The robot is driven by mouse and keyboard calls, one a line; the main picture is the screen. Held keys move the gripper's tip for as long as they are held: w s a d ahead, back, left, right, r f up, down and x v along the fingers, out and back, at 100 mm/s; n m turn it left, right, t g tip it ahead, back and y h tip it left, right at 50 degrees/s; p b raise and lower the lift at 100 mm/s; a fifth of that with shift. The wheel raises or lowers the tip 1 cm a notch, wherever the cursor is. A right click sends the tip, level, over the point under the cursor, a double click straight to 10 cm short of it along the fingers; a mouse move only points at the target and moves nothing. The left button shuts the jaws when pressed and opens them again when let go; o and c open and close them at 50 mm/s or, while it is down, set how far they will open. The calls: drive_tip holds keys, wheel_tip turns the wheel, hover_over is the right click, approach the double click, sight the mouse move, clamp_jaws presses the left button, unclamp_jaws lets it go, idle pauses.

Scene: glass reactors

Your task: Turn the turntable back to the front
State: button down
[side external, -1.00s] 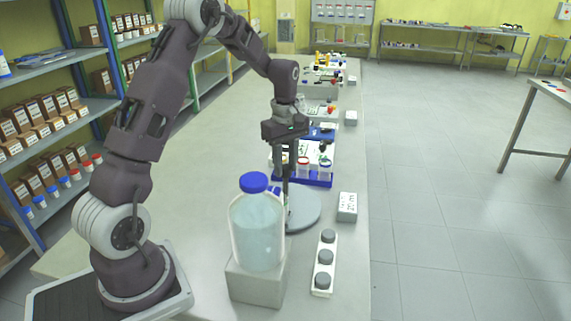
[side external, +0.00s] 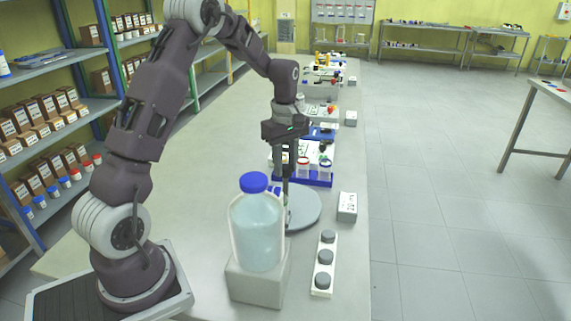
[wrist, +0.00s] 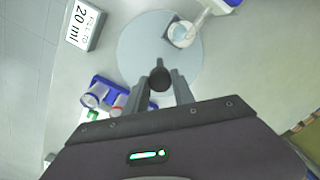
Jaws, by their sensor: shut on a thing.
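The turntable is a flat light-grey disc (side external: 308,207) on the bench, partly hidden by the large bottle in the side view. It fills the top middle of the wrist view (wrist: 140,45). A small pale round vessel (wrist: 181,34) is over its right part in the wrist view. My gripper (side external: 286,182) points down at the turntable's far-left edge in the side view. In the wrist view, my gripper's fingers (wrist: 160,80) are closed around a dark round-topped peg (wrist: 160,76) at the disc's lower edge.
A large blue-capped bottle (side external: 257,230) stands on a grey block (side external: 257,284) in front. A "20 ml" sign (side external: 347,207) is right of the disc. A white strip with grey knobs (side external: 324,262) lies near the bench's right edge. A blue rack (side external: 315,180) with jars stands behind.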

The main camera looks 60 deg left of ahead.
drive_tip(key=shift+n, duration=2.3)
drive_tip(key=shift+w+n, duration=0.1)
drive_tip(key=shift+n, duration=2.1)
drive_tip(key=shift+r+n, duration=0.1)
drive_tip(key=shift+n, duration=4.5)
drive_tip(key=c, duration=1.1)
unclamp_jaws()
drive_tip(key=shift+o, duration=0.2)
